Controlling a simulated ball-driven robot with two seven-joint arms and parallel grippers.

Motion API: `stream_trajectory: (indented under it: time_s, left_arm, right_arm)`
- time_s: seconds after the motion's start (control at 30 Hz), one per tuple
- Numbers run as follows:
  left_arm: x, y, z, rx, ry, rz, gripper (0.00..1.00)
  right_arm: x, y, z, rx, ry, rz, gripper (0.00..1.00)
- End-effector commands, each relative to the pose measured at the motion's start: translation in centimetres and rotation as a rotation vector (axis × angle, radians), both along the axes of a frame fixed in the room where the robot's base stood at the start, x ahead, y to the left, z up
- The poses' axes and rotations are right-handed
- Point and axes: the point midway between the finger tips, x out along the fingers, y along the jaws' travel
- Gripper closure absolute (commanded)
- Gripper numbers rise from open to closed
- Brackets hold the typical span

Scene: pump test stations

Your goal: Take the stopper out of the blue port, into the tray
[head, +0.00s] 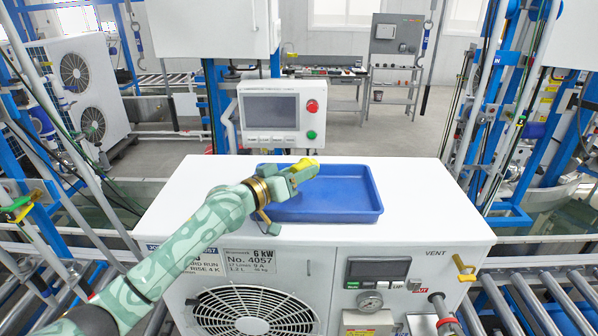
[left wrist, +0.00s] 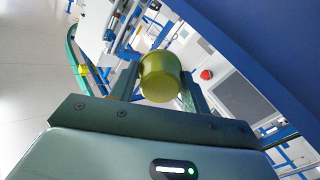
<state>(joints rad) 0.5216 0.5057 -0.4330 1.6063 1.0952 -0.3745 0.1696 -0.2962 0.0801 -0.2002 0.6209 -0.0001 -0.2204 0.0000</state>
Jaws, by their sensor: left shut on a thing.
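My left gripper (head: 299,173) is shut on a yellow stopper (head: 305,164) and holds it over the left back part of the blue tray (head: 345,198). In the left wrist view the stopper (left wrist: 160,77) is a short olive-yellow cylinder between the two fingers. The tray is shallow and lies on the white top of the test unit; the part of its floor that shows is empty. I cannot make out the blue port in these views. My right gripper is not in view.
The white unit top (head: 430,190) is clear to the right of the tray. A control panel with a screen (head: 270,112) stands behind the tray. A yellow handle (head: 463,268) and a pipe (head: 444,312) stick out at the front right. Roller conveyors flank the unit.

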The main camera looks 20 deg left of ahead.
Motion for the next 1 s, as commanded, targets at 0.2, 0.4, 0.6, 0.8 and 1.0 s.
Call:
stream_trajectory:
  time_s: [0.2, 0.4, 0.6, 0.8, 1.0]
  left_arm:
    - [0.00, -0.01, -0.75, -0.001, -0.001, -0.001, 0.80]
    - [0.00, -0.02, -0.69, -0.001, -0.001, -0.001, 0.80]
    - [0.00, -0.02, -0.69, -0.001, -0.001, -0.001, 0.27]
    - [0.00, -0.02, -0.72, 0.000, -0.001, 0.000, 0.27]
    - [0.00, -0.01, -0.72, 0.000, -0.001, 0.000, 0.27]
  right_arm:
    - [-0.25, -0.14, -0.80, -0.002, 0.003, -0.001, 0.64]
    - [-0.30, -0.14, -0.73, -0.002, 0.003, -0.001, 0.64]
    - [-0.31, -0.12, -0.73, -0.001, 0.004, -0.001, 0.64]
    - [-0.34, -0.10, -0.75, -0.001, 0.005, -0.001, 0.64]
    - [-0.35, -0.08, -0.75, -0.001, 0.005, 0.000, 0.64]
